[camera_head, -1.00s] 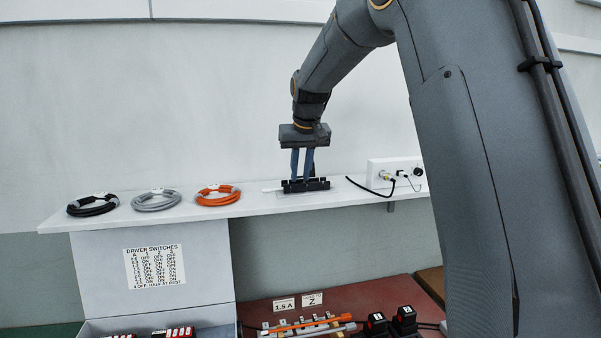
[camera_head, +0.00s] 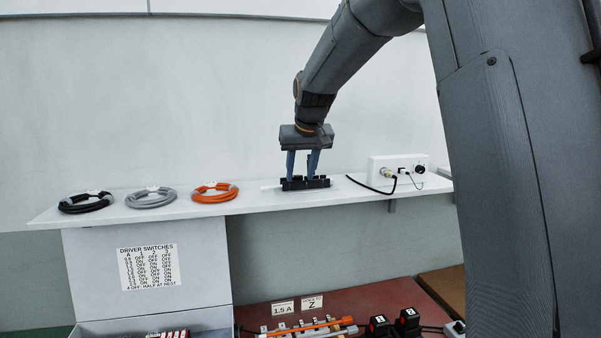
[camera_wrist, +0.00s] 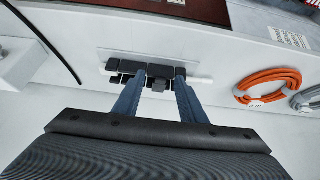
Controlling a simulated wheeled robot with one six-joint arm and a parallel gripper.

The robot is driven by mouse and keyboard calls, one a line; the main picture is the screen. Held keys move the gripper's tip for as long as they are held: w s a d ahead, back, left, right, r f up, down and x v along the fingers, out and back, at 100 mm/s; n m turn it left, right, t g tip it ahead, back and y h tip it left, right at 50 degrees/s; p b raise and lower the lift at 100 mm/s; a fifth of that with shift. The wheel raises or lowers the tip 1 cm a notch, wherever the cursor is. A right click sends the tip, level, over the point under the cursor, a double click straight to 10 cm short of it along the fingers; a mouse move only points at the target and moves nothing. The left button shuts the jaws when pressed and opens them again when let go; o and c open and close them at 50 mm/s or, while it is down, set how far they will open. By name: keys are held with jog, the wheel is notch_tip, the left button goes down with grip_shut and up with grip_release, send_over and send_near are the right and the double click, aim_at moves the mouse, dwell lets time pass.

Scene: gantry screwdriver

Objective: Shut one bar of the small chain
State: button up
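The small chain (camera_head: 304,184) is a short row of black links on a white shelf, and it also shows in the wrist view (camera_wrist: 120,66). My gripper (camera_head: 301,176) is directly above it, pointing down, with its two blue-grey fingers apart. In the wrist view my gripper (camera_wrist: 160,76) has its fingertips over the chain, with dark bar pieces showing between and beside them. I cannot tell whether the tips touch the chain. One small dark piece (camera_wrist: 159,86) stands out from the row between the fingers. The fingers hide part of the chain.
Black (camera_head: 86,203), grey (camera_head: 151,198) and orange (camera_head: 214,193) cable coils lie on the shelf (camera_head: 250,202) to the left. A white box (camera_head: 397,169) with a black cable stands to the right. A red work surface (camera_head: 380,298) with parts is below.

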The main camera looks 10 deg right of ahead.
jog(key=shift+r, duration=0.1)
jog(key=b+v, duration=0.3)
jog(key=v, duration=0.4)
jog(key=shift+s+r, duration=0.2)
jog(key=shift+s, duration=0.05)
jog(key=shift+c, duration=0.5)
